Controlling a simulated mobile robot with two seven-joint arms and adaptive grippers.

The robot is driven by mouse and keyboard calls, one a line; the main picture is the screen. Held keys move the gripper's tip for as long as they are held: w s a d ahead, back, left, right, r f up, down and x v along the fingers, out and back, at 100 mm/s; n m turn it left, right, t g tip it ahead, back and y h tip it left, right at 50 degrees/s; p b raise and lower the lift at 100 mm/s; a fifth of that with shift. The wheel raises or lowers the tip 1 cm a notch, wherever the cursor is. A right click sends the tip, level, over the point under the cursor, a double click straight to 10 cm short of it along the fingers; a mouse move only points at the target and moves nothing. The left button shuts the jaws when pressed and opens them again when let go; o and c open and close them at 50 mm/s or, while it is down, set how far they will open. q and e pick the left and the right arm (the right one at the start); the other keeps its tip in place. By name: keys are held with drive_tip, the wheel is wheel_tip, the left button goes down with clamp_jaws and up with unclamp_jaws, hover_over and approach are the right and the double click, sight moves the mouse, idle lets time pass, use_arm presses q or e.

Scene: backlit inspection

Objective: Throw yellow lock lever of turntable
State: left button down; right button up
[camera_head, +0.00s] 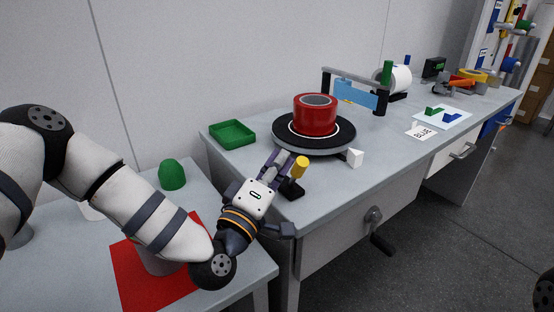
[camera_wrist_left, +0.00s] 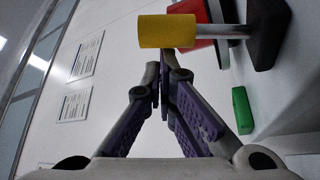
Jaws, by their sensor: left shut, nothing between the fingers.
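The yellow lock lever (camera_head: 301,167) stands up from a small black base (camera_head: 292,189) at the front left of the bench, beside the dark round turntable (camera_head: 282,143). A red ring-like drum (camera_head: 316,115) sits on the turntable. My left gripper (camera_head: 284,160) is shut and empty, its purple fingers just left of the lever's yellow grip. In the left wrist view, the yellow grip (camera_wrist_left: 167,31) on its metal rod (camera_wrist_left: 222,31) lies just beyond the closed fingertips (camera_wrist_left: 161,73). I cannot tell whether they touch. My right gripper is not in view.
A blue panel (camera_head: 356,94) under a grey frame stands behind. A crank (camera_head: 375,225) sticks out of the bench front. A green dome (camera_head: 172,174) is on the lower table.

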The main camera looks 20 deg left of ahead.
use_arm(q)
drive_tip(key=shift+s+d+f+m, duration=0.1)
drive_tip(key=shift+s+d+m, duration=0.2)
drive_tip(key=shift+m, duration=0.4)
drive_tip(key=shift+t, duration=0.3)
drive_tip(key=shift+w, duration=0.1)
